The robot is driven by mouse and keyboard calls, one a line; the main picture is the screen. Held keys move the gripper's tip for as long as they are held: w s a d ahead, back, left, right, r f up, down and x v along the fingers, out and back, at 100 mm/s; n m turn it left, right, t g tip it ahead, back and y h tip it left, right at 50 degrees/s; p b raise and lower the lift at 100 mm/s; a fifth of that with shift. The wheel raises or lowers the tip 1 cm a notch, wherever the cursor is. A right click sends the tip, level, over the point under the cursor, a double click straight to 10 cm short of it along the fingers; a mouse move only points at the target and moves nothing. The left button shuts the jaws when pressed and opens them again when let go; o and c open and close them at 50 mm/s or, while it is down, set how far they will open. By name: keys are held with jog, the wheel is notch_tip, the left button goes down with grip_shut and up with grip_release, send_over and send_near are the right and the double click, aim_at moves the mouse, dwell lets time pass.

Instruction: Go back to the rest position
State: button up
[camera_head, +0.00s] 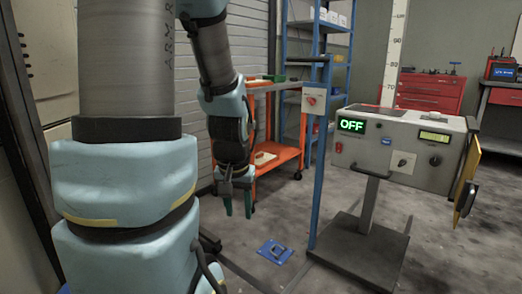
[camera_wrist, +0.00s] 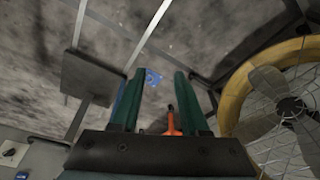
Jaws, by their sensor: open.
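My gripper (camera_head: 238,206) hangs from my arm with its two green fingers pointing down, left of the control console. In the wrist view, the fingers of my gripper (camera_wrist: 160,76) stand apart, with nothing held between them. An orange object (camera_wrist: 171,124) shows in the gap near their base; I cannot tell what it is or how far off it lies. The control console (camera_head: 395,150) stands on a post and its green display reads OFF.
A blue plate (camera_head: 274,251) lies on the floor below and right of my gripper. A blue post (camera_head: 321,170) with a small switch box (camera_head: 313,101) stands nearby. An orange cart (camera_head: 287,154) is behind my gripper. The wrist view shows a yellow-rimmed fan (camera_wrist: 236,82) at right.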

jog(key=s+a+n+g, duration=0.1)
jog(key=s+a, duration=0.1)
jog(key=s, duration=0.2)
notch_tip(320, 180, up, 25)
jog(key=p, duration=2.5)
jog(key=shift+w+d, duration=0.3)
jog(key=shift+w, duration=0.05)
jog(key=shift+r, duration=0.1)
